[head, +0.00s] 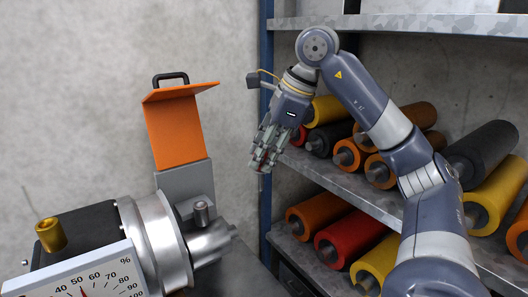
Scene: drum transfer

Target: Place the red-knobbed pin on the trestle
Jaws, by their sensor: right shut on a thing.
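The gripper is apart from the shelf and to the right of the orange guard plate. I cannot make out a trestle in this view. My left gripper is not in view.
A machine with a metal drum (157,243), brass knob (50,234) and dial gauge (85,282) stands at lower left. Above it rises an orange plate (174,132) with a black handle. Shelves (310,165) of coloured rollers fill the right. Bare wall lies between.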

